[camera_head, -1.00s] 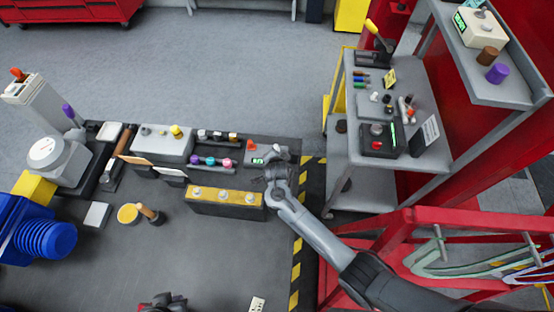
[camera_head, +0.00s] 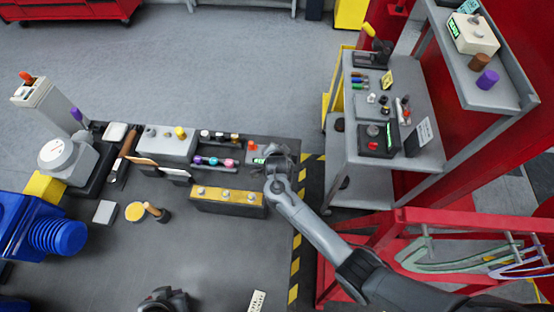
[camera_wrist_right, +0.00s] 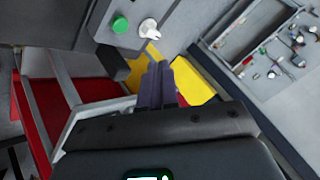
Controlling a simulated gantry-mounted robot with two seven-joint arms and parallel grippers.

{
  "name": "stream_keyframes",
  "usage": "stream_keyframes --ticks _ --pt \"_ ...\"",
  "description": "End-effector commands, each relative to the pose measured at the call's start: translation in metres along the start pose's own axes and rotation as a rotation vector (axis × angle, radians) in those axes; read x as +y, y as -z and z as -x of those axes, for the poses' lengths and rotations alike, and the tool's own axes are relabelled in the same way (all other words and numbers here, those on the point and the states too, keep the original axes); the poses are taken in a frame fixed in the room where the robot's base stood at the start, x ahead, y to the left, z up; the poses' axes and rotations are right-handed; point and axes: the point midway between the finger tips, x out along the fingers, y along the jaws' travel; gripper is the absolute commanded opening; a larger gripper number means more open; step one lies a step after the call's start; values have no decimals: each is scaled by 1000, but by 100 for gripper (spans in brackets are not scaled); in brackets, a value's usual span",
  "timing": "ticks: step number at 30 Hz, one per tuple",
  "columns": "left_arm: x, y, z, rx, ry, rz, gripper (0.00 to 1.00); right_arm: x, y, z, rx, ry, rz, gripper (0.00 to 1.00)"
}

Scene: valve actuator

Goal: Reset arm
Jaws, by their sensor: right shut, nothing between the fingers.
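My right arm comes in from the lower right in the head view. Its gripper (camera_head: 279,158) is over the right end of the bench's back row, beside a small box with a green display (camera_head: 257,161), which it partly hides. In the right wrist view its two dark fingers (camera_wrist_right: 155,85) are together with nothing between them. A panel with a green button (camera_wrist_right: 120,25) and a white knob (camera_wrist_right: 149,28) lies beyond the fingertips. My left gripper (camera_head: 165,300) shows only partly at the bottom edge of the head view, over the bench; its fingers cannot be made out.
A yellow-topped block (camera_head: 228,196) stands in front of the right arm's gripper. A grey valve actuator (camera_head: 68,158) and a blue ribbed part (camera_head: 58,237) are at the left. A grey shelf cart (camera_head: 398,165) and red frame (camera_head: 470,216) stand at the right.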

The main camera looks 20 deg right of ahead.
Motion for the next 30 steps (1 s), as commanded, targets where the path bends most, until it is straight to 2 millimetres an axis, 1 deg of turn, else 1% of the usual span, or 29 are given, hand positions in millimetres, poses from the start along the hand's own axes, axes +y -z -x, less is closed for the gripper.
stream_keyframes --ticks 14,17,19,20,23,26,27,29,30 --pt "3 1 1 1 -10 12 0 1 0 2 -6 -1 5 0" --pt "3 2 6 1 -10 12 0 7 -2 9 -33 -5 30 0" --pt "2 4 11 1 -9 11 0 16 -5 20 -70 -9 69 0" --pt "2 5 14 1 -9 11 0 20 -6 26 -89 -11 91 0" --pt "1 9 26 0 -7 9 0 40 -8 55 -172 -11 195 0" --pt "0 13 40 0 -4 5 0 65 -7 97 -266 -5 341 0" --pt "-1 15 46 0 -3 4 0 76 -5 117 -302 0 408 0" --pt "-2 18 54 0 -1 2 0 92 0 148 -352 10 514 0" --pt "-3 19 59 0 0 0 0 102 4 170 -382 17 587 0"
